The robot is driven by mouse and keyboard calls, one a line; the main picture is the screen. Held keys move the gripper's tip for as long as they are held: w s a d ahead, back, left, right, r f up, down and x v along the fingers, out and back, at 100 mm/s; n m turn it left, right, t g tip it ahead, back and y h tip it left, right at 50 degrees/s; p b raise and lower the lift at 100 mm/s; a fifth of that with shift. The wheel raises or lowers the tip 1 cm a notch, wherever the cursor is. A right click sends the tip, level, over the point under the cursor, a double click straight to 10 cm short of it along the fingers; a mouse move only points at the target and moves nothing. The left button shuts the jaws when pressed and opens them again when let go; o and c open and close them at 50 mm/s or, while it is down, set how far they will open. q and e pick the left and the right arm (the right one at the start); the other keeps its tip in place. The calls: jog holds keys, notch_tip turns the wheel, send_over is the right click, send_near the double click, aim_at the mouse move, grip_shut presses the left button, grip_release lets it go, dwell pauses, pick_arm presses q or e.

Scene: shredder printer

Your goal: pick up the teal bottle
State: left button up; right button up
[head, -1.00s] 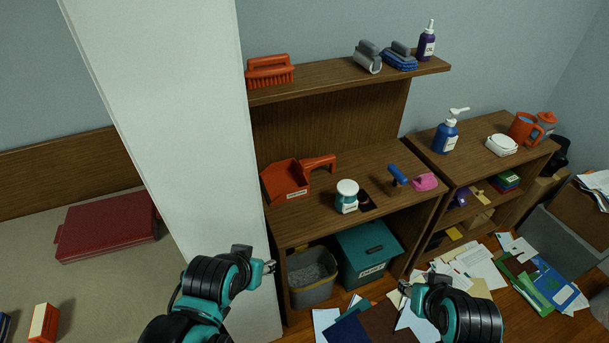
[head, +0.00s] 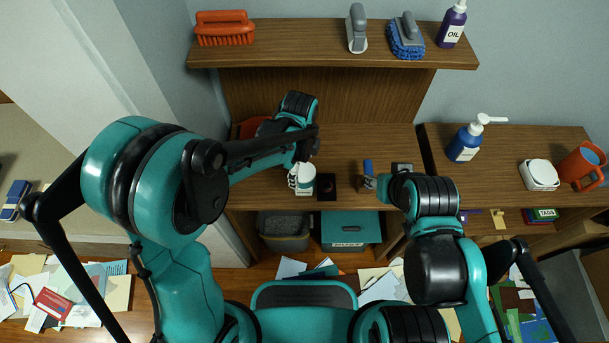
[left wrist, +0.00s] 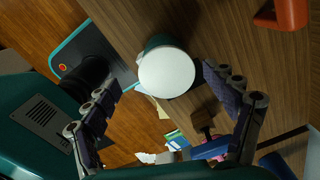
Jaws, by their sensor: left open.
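The teal bottle, a small white-capped jar (head: 304,180) with a teal and white label, stands upright on the middle shelf. In the left wrist view its round white lid (left wrist: 167,73) is seen from above, with a little teal body behind it. My left gripper (head: 294,174) is at the bottle's left side in the head view. In the left wrist view its open fingers (left wrist: 160,80) are on both sides of the lid, with gaps showing; contact is not visible. My right gripper (head: 378,182) is by a blue-handled tool (head: 368,168); its fingers are too hidden to read.
A dark square item (head: 327,188) lies just right of the bottle. A red dustpan (head: 254,127) is partly hidden behind my left arm. The upper shelf (head: 300,56) overhangs, holding a red brush (head: 225,28). Below are a grey bin (head: 285,238) and a teal box (head: 350,232).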

aim_at(303, 172)
pick_arm(q)
jog(key=shift+d+f, duration=0.2)
jog(key=shift+f, duration=0.25)
notch_tip(303, 172, down, 2)
jog(key=shift+a+m+b, duration=0.1)
jog(key=shift+m+b, duration=0.2)
jog(key=shift+b, duration=0.2)
jog(key=shift+w+f+b, duration=0.1)
jog(key=shift+f+b, duration=0.25)
jog(key=shift+f, duration=0.4)
jog(key=f, duration=0.1)
jog(key=f+b, duration=0.2)
jog(key=f, duration=0.1)
jog(key=shift+w+d, duration=0.2)
jog(key=shift+d, duration=0.05)
jog(key=c, duration=1.3)
